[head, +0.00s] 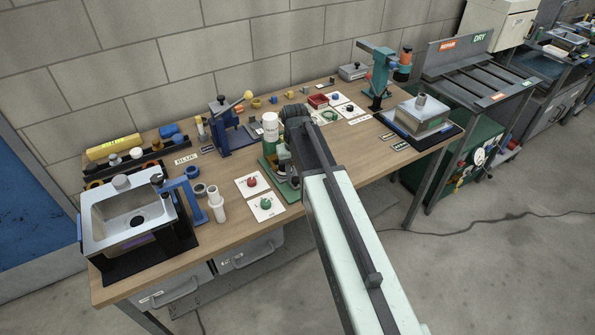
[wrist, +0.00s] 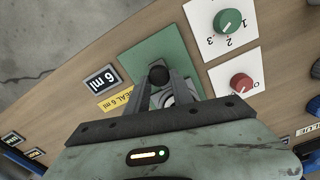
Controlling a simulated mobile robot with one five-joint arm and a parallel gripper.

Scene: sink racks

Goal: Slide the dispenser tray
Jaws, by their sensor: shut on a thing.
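The dispenser has a green base (head: 290,192) and a white bottle (head: 270,125) near the middle of the bench. The green surface also shows in the wrist view (wrist: 150,48), where a round black knob (wrist: 159,75) sits between my fingertips. My gripper (wrist: 161,80) is shut on this knob. A grey metal part with a round opening (wrist: 163,98) lies behind the knob, between the fingers. In the head view my arm covers the contact, and I cannot make out the tray's outline.
Left of the dispenser are cards with a red knob (head: 252,182) and a green knob (head: 266,203). A "6 ml" label (wrist: 102,79) lies beside the green base. A blue press (head: 220,130) stands behind left; a steel sink (head: 128,217) is at far left.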

